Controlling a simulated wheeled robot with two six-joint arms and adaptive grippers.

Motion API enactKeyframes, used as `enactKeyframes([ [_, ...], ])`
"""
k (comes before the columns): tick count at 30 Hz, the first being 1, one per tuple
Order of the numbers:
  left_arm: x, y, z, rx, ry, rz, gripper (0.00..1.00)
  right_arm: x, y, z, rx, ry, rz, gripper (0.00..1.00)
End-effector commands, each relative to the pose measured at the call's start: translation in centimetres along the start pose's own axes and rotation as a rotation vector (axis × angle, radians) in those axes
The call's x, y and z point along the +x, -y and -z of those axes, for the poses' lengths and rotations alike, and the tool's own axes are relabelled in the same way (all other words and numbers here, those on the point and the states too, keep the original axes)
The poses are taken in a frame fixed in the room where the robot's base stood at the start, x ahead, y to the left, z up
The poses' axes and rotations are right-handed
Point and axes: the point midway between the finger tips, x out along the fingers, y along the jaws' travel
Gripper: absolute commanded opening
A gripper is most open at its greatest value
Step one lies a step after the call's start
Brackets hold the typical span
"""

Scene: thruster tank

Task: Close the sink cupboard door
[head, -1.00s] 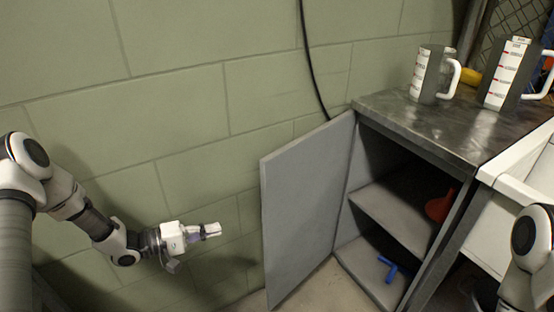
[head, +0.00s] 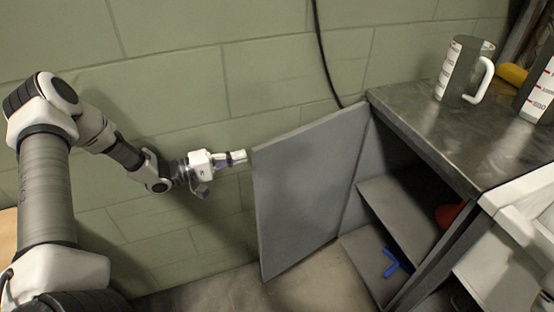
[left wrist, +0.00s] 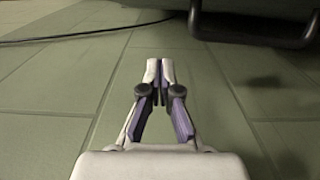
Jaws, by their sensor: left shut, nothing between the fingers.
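The grey sink cupboard door (head: 308,190) stands wide open in the head view, hinged on the cupboard's far left side. The cupboard (head: 405,210) shows its inside shelves. My left gripper (head: 242,156) is shut and empty. Its tips are close to the door's free left edge, near the top; I cannot tell whether they touch it. In the left wrist view, my left gripper (left wrist: 160,62) has its fingertips together, with the green block wall behind. My right gripper is not in view.
A metal worktop (head: 425,120) holds a grey measuring jug (head: 459,68), with a second jug (head: 541,95) at the right edge. A blue object (head: 392,262) lies inside the cupboard, and a red one (head: 447,214) shows partly. A dark cable hangs on the wall.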

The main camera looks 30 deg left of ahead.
Motion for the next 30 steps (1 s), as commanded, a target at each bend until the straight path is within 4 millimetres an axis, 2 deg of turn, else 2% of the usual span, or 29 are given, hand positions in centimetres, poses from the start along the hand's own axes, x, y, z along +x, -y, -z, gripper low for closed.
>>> enactKeyframes([
  [1,1.2,0.5,-0.1,0.002,0.006,0.003,0.0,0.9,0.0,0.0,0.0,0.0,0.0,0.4],
  [3,2.7,0.6,-0.2,0.003,0.008,0.003,0.0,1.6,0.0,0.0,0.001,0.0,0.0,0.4],
  [10,7.8,0.5,-0.2,0.003,0.006,0.003,0.0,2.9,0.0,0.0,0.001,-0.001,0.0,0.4],
  [15,8.2,0.1,-2.9,-0.003,0.003,0.001,0.0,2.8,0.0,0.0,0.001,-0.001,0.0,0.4],
  [18,8.4,0.1,-3.7,-0.001,0.001,0.0,0.0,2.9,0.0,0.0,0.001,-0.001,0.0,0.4],
  [30,8.5,0.1,-3.9,0.0,0.001,0.0,0.0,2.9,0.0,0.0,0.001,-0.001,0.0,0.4],
])
